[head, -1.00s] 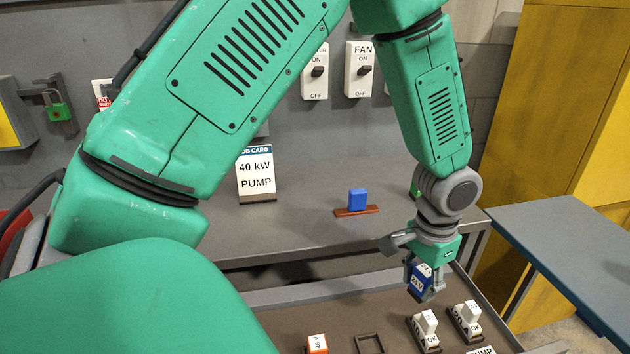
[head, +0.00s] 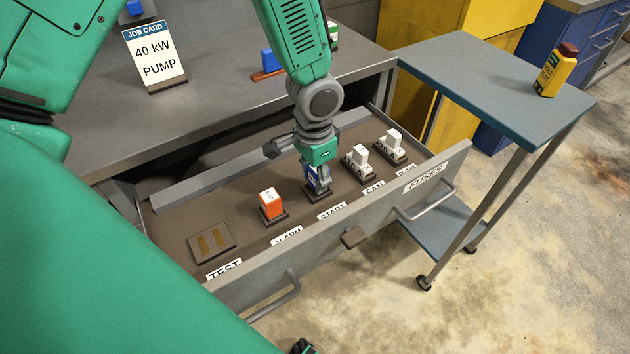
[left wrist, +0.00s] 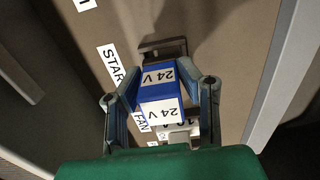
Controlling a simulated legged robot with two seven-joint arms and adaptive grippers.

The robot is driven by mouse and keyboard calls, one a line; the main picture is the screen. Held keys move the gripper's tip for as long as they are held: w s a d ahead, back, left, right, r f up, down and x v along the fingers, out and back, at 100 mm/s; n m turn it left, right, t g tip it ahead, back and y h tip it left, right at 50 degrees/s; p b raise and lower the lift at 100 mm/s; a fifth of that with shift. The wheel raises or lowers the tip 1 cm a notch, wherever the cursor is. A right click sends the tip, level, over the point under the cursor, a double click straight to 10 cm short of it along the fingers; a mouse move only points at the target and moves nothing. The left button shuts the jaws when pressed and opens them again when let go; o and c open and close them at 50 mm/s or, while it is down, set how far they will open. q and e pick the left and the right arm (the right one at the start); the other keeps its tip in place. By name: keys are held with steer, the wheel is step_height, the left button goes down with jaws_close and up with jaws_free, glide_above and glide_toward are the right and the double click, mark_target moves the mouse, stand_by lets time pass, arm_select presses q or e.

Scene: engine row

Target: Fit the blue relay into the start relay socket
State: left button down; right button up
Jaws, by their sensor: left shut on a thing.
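My left gripper (head: 318,186) is shut on the blue relay (head: 312,174), whose white labels read 24 V in the left wrist view (left wrist: 160,92). The gripper points down into the open drawer, at the start relay socket (head: 309,197) behind the START label (head: 332,211). The socket's dark frame (left wrist: 150,50) shows just beyond the relay in the left wrist view. The relay is over or at the socket; its lower end is hidden, so I cannot tell whether it is seated. My right gripper is not in view.
An orange relay (head: 270,202) stands left, by ALARM; the TEST socket (head: 211,242) is further left. White fuses (head: 361,157) stand right. The drawer front (head: 345,240) rises before the sockets. A blue block (head: 268,58) is on the bench; a side table (head: 480,75) stands right.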

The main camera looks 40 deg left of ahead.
arm_select(q)
steer(key=shift+f, duration=0.75)
steer(key=shift+s+a, duration=0.1)
steer(key=shift+a, duration=0.15)
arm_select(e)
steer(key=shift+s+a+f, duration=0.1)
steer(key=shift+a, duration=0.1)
arm_select(q)
steer(key=c, duration=1.2)
jaws_free()
steer(key=shift+a+f, duration=0.1)
steer(key=shift+f, duration=0.05)
steer(key=shift+o, duration=0.4)
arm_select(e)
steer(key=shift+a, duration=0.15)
